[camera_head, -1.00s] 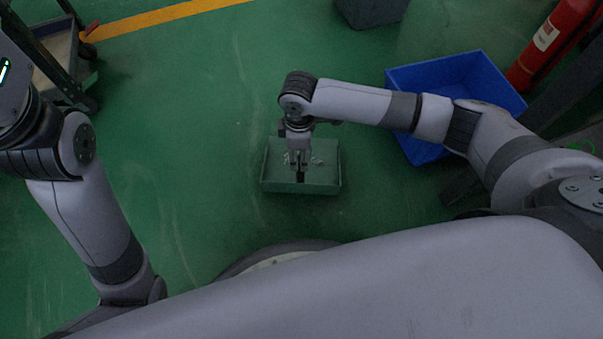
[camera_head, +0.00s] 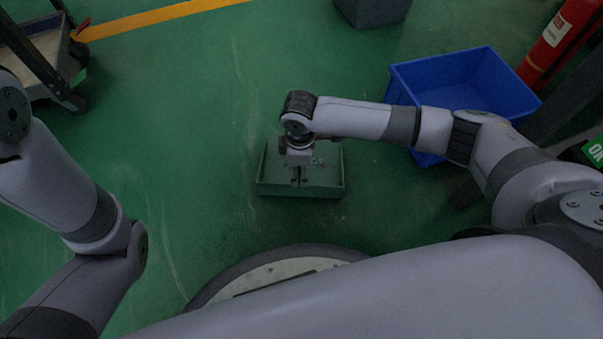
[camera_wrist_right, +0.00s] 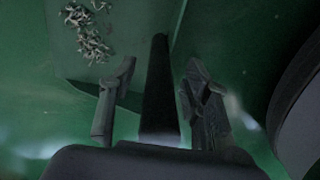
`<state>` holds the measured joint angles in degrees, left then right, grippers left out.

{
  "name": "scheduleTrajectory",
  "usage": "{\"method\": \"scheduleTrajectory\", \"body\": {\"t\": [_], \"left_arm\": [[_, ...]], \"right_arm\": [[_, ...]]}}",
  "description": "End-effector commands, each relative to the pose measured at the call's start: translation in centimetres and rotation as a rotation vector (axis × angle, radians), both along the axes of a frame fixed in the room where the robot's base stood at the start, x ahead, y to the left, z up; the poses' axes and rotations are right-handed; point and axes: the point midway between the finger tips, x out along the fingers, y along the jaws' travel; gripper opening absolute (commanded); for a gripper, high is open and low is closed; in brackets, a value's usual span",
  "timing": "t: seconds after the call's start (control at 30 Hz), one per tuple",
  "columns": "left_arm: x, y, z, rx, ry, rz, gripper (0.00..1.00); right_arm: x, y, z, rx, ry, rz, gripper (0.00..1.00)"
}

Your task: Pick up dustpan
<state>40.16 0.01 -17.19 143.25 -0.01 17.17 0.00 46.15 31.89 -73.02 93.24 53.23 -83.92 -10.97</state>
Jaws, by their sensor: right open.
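The green dustpan (camera_head: 328,188) lies on the green floor below my right arm, with light bits of debris (camera_wrist_right: 88,32) in it. Its dark handle (camera_wrist_right: 158,100) stands between the fingers of my right gripper in the right wrist view. My right gripper (camera_head: 299,182) points down over the dustpan and is open, one finger on each side of the handle with gaps left. In the head view the gripper hides part of the dustpan, including most of the handle. My left arm shows at the left, but its gripper is out of view.
A blue bin (camera_head: 465,82) stands to the right behind my right arm, with a red fire extinguisher (camera_head: 556,45) beyond it. A grey box (camera_head: 372,10) is at the top. A cart (camera_head: 45,70) stands at upper left. Floor left of the dustpan is clear.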

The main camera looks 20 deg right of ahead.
Motion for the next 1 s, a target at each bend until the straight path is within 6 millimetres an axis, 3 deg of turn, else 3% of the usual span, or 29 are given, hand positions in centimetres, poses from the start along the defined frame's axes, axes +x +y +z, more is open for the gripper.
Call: {"method": "scheduleTrajectory", "body": {"t": [0.2,0.83,1.0], "left_arm": [[-0.01,0.0,0.08,0.0,0.0,0.0,0.4],[-0.04,-0.02,0.06,0.001,-0.001,0.0,0.4],[-0.04,-0.01,0.06,0.001,-0.001,0.0,0.4]], "right_arm": [[0.03,-0.03,0.08,0.0,-0.001,-0.001,0.43],[0.02,-0.02,0.08,0.0,0.0,0.0,0.01],[0.02,-0.02,0.07,0.0,0.0,0.0,0.0]]}}
